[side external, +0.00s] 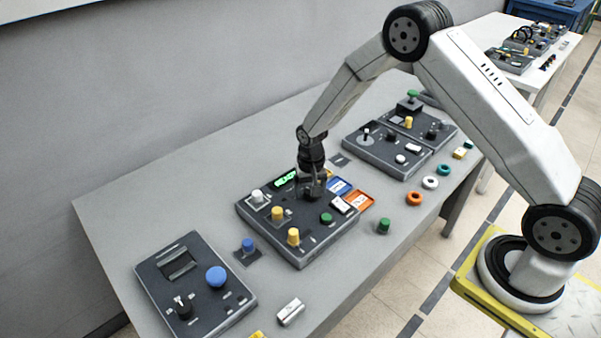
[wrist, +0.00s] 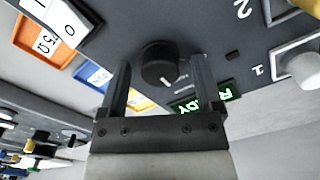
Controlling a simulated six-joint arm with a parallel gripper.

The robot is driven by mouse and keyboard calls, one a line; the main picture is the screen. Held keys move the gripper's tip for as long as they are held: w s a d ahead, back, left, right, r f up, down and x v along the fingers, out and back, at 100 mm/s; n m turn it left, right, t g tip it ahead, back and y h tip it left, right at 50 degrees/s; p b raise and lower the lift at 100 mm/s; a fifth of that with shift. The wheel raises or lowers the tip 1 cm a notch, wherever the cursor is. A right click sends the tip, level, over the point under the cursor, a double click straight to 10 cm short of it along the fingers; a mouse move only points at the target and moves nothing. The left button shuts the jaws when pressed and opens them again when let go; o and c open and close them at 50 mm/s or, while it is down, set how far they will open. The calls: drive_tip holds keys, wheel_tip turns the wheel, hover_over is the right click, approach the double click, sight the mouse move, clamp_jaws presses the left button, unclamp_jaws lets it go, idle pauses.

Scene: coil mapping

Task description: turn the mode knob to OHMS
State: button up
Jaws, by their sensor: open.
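The black round mode knob (wrist: 160,64) with a light pointer mark shows in the wrist view, set on the dark grey panel (wrist: 205,25). My gripper (wrist: 162,70) is open, with one finger on each side of the knob and a visible gap to each. In the side view my gripper (side external: 312,190) points down over the back right part of the middle panel (side external: 300,248) and hides the knob there. A green lit display (side external: 285,180) is beside the gripper; it also shows in the wrist view (wrist: 205,100). I cannot read an OHMS label.
Yellow knobs (side external: 293,237), a white knob (side external: 258,196) and a green knob (side external: 326,218) stand on the same panel. Blue (side external: 339,186) and orange (side external: 360,200) cards lie at its right edge. Another panel (side external: 195,285) is at front left. Loose rings (side external: 430,182) lie to the right.

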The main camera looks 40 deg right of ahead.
clamp_jaws()
drive_tip(key=shift+n, duration=0.4)
drive_tip(key=n, duration=0.8)
idle(0.3)
idle(0.4)
unclamp_jaws()
